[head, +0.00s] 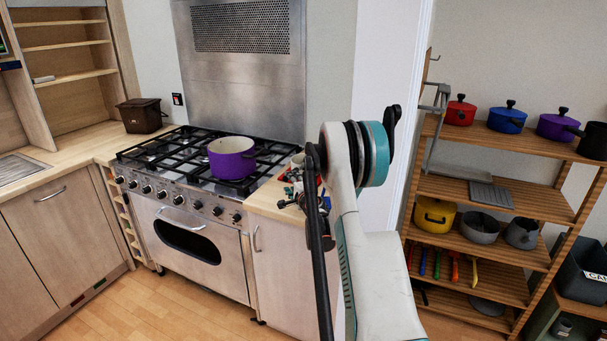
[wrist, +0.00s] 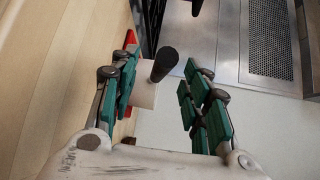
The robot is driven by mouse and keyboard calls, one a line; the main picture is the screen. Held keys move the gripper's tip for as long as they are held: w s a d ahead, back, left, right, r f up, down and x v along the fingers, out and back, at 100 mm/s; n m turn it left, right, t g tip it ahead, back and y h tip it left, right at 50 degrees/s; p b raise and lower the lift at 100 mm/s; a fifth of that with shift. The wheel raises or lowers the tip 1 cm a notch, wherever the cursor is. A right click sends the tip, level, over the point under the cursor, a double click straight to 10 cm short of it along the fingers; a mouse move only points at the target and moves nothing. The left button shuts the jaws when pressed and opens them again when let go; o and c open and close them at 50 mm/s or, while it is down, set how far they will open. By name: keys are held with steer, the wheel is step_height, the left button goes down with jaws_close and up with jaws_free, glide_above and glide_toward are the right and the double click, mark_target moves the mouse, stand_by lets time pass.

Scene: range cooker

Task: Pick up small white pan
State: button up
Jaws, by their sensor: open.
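The small white pan (wrist: 144,94) shows in the wrist view, with its dark handle (wrist: 164,63) sticking out toward the upper right. My gripper (wrist: 160,68) is open, its green-padded fingers apart. The handle appears between the two fingers, and the pan's pale body is nearer the left finger, partly hidden by it. I cannot tell whether a finger touches it. In the head view, a pale rim (head: 298,160) by the cooker's right edge may be this pan; my arm hides most of that area.
A purple pot (head: 232,158) stands on the cooker's black grates (head: 165,150). Small coloured items (head: 290,190) crowd the counter right of the cooker. Red things (wrist: 131,40) lie by the left finger. A wooden shelf (head: 455,190) with pots stands at right. The left counter is mostly clear.

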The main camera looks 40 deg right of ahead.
steer(key=shift+b+x, duration=0.8)
steer(key=shift+x, duration=2.05)
steer(key=shift+d+r, duration=0.1)
steer(key=shift+r, duration=0.15)
jaws_close()
